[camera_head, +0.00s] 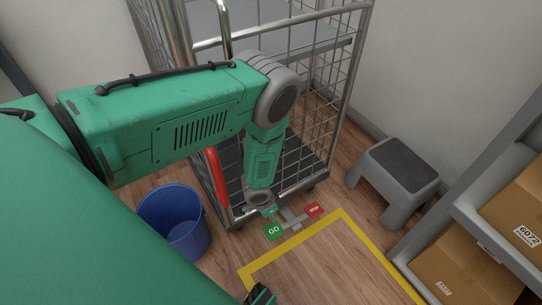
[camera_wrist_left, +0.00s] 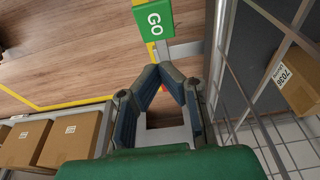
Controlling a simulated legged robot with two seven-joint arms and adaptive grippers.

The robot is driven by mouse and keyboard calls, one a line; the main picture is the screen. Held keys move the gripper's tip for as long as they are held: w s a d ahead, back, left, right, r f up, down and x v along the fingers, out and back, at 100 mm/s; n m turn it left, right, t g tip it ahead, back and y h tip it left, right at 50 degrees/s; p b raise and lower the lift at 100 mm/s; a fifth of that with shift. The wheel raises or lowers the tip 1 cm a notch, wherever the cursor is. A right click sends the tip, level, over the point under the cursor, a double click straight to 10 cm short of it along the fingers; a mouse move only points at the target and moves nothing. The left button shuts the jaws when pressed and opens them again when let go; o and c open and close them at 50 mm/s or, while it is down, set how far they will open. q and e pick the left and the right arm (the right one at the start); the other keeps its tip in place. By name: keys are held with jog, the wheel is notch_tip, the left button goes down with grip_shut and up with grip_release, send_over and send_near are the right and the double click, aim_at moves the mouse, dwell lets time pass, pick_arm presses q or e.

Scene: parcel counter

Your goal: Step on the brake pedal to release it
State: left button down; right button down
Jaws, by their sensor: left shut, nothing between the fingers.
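The brake pedal has a green GO plate (camera_head: 274,231) and a red STOP plate (camera_head: 315,210) on a grey bar (camera_head: 292,219), low at the roll cage's near end. My left gripper (camera_head: 268,211) points down just behind the GO plate, shut and empty. In the left wrist view its fingertips (camera_wrist_left: 164,69) come together, with the GO plate (camera_wrist_left: 154,20) beyond them. I cannot tell whether they touch the pedal. A small dark part at the bottom edge of the head view looks like my right gripper (camera_head: 260,296); its fingers are not clear.
The wire roll cage (camera_head: 325,110) stands behind the pedal. A blue bin (camera_head: 174,222) is to the left, and a grey step stool (camera_head: 397,171) to the right. Yellow floor tape (camera_head: 300,237) marks clear floor in front. Shelves with cardboard boxes (camera_head: 463,262) stand at right.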

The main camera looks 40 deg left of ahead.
aim_at(274, 229)
pick_arm(q)
jog(key=b+x, duration=0.1)
jog(key=x, duration=0.2)
jog(key=b+x, duration=0.2)
jog(key=x, duration=0.2)
jog(key=s+b+x, duration=0.1)
jog(key=b+x, duration=0.1)
jog(key=x, duration=0.1)
jog(key=shift+a+f, duration=0.15)
jog(key=shift+f, duration=0.15)
jog(key=shift+s+f, duration=0.1)
jog(key=shift+f, duration=0.45)
